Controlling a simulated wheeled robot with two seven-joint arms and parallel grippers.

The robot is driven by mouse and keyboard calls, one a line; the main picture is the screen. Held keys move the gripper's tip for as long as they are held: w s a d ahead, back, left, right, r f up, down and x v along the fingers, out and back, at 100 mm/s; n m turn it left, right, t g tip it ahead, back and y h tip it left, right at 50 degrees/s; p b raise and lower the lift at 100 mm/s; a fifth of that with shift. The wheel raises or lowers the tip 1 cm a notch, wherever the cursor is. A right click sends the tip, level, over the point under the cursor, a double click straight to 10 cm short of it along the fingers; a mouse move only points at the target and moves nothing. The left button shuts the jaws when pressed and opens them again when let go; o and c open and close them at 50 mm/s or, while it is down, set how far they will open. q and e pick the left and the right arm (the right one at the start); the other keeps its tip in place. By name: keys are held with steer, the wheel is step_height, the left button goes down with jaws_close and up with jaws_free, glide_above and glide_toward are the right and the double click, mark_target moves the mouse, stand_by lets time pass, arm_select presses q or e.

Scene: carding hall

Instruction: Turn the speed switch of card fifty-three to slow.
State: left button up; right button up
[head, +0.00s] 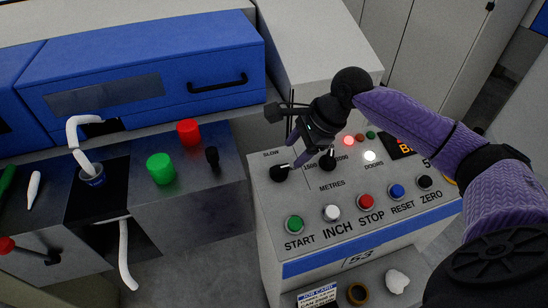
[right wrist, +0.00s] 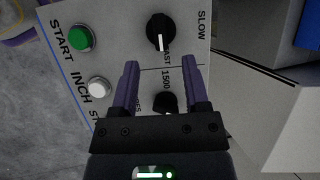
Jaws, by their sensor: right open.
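The speed switch of card fifty-three is a black knob (head: 280,173) at the upper left of the sloped grey panel (head: 272,209). In the right wrist view the same knob (right wrist: 160,27) lies just beyond my fingertips, its white pointer turned towards "FAST" and away from "SLOW". My right gripper (head: 294,152) hangs over the panel beside it, open and apart from it. In the right wrist view the open fingers (right wrist: 161,68) have nothing held between them. A second black knob (right wrist: 165,101), marked 1500, shows below between the fingers, partly hidden by the gripper body. My left gripper is out of view.
A row of buttons runs along the panel front, from the green start button (head: 294,224) to the black zero button (head: 424,182). A lit white lamp (head: 370,156) sits behind. Left is a metal bench with a green cylinder (head: 160,168) and a red one (head: 188,132).

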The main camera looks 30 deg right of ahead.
mark_target(281, 167)
steer(key=b+x, duration=0.2)
steer(key=x, duration=0.5)
jaws_close()
